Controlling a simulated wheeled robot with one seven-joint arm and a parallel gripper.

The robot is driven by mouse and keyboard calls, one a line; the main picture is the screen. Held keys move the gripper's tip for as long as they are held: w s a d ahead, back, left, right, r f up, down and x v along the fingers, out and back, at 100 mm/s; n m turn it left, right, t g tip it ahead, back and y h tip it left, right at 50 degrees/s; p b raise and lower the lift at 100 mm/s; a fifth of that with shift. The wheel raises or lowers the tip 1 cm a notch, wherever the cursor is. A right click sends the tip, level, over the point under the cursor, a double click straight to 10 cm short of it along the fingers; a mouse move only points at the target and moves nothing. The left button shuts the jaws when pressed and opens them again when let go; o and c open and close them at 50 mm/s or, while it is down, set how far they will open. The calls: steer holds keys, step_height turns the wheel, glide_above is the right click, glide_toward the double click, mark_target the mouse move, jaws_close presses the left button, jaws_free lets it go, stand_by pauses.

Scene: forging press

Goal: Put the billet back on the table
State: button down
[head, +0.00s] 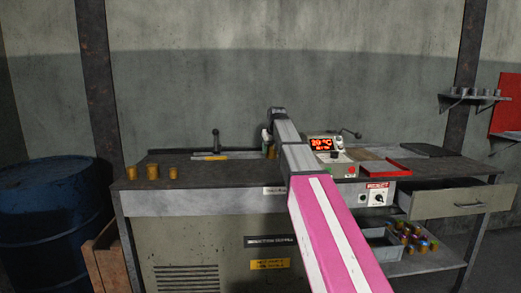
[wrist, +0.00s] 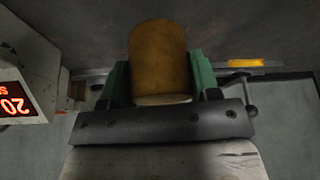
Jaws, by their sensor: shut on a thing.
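My gripper (wrist: 160,78), with green fingers, is shut on a brass-coloured cylindrical billet (wrist: 159,50). One finger is on each side of it. In the head view the held billet (head: 271,152) shows only in part beside my arm, over the back middle of the table (head: 230,178). I cannot tell whether it touches the tabletop. Several similar billets (head: 152,172) stand upright at the table's left end.
A control box with a red "20 °C" display (head: 326,145) stands just right of my gripper. A red tray (head: 384,170) and an open drawer (head: 460,201) are farther right. A yellow object (head: 210,157) lies left of the gripper. The left-middle tabletop is clear.

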steer(key=w+d+f, duration=0.1)
steer(key=w+d, duration=0.1)
steer(key=w+d+f, duration=0.2)
steer(key=shift+w+d+f, duration=0.1)
steer(key=shift+d+f, duration=0.2)
steer(key=shift+d, duration=0.05)
steer(key=shift+f, duration=2)
steer(key=shift+f, duration=0.15)
steer(key=shift+c, duration=1.7)
jaws_free()
steer(key=v, duration=1.2)
steer(key=shift+d, duration=0.1)
